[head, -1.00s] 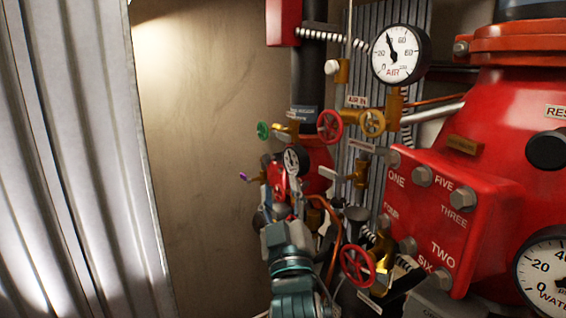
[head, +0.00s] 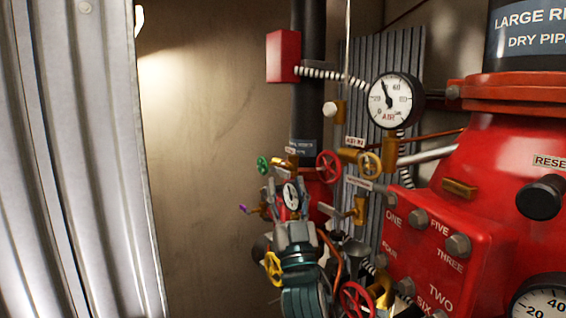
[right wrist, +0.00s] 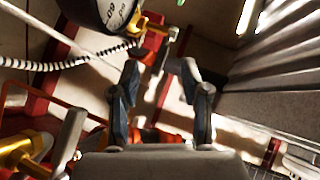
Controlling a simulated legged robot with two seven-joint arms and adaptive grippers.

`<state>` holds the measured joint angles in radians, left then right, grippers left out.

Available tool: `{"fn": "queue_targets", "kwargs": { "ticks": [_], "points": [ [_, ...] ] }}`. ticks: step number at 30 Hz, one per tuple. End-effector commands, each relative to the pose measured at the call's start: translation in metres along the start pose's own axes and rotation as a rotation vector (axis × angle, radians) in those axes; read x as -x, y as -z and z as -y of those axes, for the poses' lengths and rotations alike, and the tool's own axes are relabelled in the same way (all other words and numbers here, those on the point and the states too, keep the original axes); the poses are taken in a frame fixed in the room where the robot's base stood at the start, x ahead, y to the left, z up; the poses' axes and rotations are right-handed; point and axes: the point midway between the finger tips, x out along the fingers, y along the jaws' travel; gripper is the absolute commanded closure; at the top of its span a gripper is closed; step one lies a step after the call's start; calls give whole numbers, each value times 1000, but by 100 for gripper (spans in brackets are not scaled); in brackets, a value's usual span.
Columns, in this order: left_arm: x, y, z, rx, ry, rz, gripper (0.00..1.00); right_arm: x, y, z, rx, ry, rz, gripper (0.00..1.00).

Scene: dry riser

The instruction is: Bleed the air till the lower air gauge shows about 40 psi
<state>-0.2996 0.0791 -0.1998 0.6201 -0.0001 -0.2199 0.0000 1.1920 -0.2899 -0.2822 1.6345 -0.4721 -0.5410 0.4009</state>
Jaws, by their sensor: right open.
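My left gripper is not in view.
A red valve body (head: 480,150) with a bolted numbered cover fills the right. A water gauge (head: 545,300) is cut off at bottom right. Green (head: 262,165), yellow (head: 273,268) and red (head: 356,300) handwheels crowd my right arm. Corrugated metal (head: 80,160) stands at left.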

Motion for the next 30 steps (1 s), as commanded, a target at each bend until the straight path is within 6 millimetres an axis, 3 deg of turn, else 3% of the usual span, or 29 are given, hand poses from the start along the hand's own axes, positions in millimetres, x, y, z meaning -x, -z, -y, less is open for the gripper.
{"fn": "queue_targets", "kwargs": {
  "ticks": [1,6,18,24,30],
  "points": [
    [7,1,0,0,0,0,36,-12,3,1,0,1,1,54],
    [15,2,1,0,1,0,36,-32,1,1,-1,0,0,54],
    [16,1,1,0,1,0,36,-39,0,1,-1,1,0,54],
    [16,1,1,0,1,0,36,-38,0,1,0,1,1,100],
    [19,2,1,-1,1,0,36,-40,1,1,3,2,10,100]
  ]
}}
